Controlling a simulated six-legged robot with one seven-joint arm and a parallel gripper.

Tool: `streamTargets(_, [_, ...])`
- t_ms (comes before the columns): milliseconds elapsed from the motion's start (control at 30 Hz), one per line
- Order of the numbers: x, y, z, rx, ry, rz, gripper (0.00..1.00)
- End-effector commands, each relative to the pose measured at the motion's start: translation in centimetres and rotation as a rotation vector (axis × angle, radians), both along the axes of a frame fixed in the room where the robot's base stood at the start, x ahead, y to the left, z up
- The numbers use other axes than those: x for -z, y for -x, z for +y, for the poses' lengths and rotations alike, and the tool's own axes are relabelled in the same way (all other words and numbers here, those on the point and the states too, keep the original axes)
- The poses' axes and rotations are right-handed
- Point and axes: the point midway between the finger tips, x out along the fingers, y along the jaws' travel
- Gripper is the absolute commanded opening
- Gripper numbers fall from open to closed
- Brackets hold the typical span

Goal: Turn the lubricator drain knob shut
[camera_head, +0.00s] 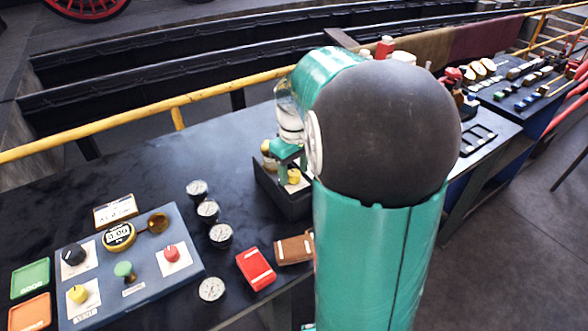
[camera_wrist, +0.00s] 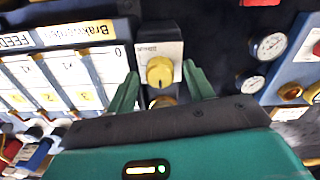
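A round yellow knob (camera_wrist: 160,72) sits on a white label plate on a small dark block, at the middle of the wrist view. The small print on the plate is too blurred to read surely. My gripper (camera_wrist: 162,72) is open, with one green finger on each side of the knob and a visible gap to both. A brass part (camera_wrist: 163,102) shows just below the knob. In the head view a yellow knob (camera_head: 293,177) shows on a dark box (camera_head: 283,195) under my gripper (camera_head: 287,153), partly hidden by my arm.
A blue-grey panel (camera_head: 145,285) with several knobs lies at the left of the bench. Several round gauges (camera_head: 208,211) and a red block (camera_head: 256,268) lie between.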

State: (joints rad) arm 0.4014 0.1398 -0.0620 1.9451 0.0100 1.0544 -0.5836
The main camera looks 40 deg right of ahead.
Motion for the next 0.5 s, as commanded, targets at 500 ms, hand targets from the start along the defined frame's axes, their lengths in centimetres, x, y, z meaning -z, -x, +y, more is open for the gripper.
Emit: streamTargets(500, [-2.5, 0.0, 0.0, 0.000, 0.001, -0.001, 0.52])
